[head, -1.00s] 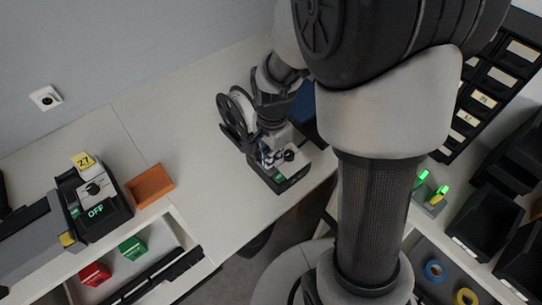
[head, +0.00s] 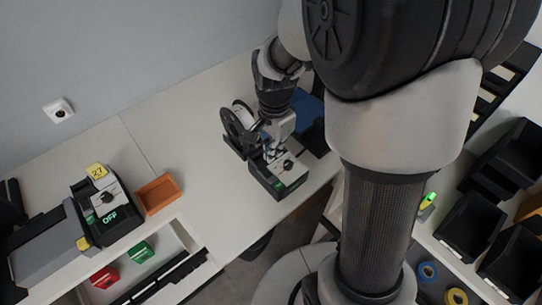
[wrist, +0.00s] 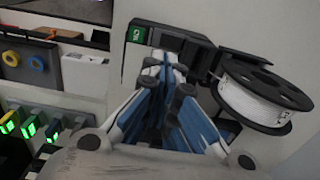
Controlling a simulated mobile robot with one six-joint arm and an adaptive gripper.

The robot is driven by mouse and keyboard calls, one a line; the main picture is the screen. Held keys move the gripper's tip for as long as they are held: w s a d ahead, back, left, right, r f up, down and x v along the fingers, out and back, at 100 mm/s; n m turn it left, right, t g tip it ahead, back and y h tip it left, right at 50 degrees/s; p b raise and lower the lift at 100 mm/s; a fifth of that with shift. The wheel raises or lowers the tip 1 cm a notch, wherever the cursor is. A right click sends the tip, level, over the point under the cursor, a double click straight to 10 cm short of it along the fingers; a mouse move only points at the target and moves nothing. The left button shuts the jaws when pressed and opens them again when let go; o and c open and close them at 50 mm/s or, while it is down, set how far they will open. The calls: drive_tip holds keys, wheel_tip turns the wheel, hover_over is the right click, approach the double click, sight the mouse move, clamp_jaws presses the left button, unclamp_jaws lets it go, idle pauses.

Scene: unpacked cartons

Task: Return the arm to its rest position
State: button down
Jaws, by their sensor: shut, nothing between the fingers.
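My gripper (head: 270,152) points down over a small dark device with a pale top, a black knob and a green label (head: 266,184), on the white table. In the wrist view my gripper (wrist: 167,68) has its blue-and-grey fingers brought together with nothing held. The upper arm fills the right of the head view.
A spool (head: 236,122) on a black holder stands close beside my gripper; it also shows in the wrist view (wrist: 262,95). A machine marked OFF (head: 105,212) and an orange tray (head: 158,193) are on the left. Black bins (head: 470,226) stand on the right.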

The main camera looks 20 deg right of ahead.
wheel_tip(320, 180, up, 5)
drive_tip(key=shift+s+d+r+p, duration=0.1)
drive_tip(key=shift+s+d+p, duration=0.05)
drive_tip(key=shift+p, duration=0.4)
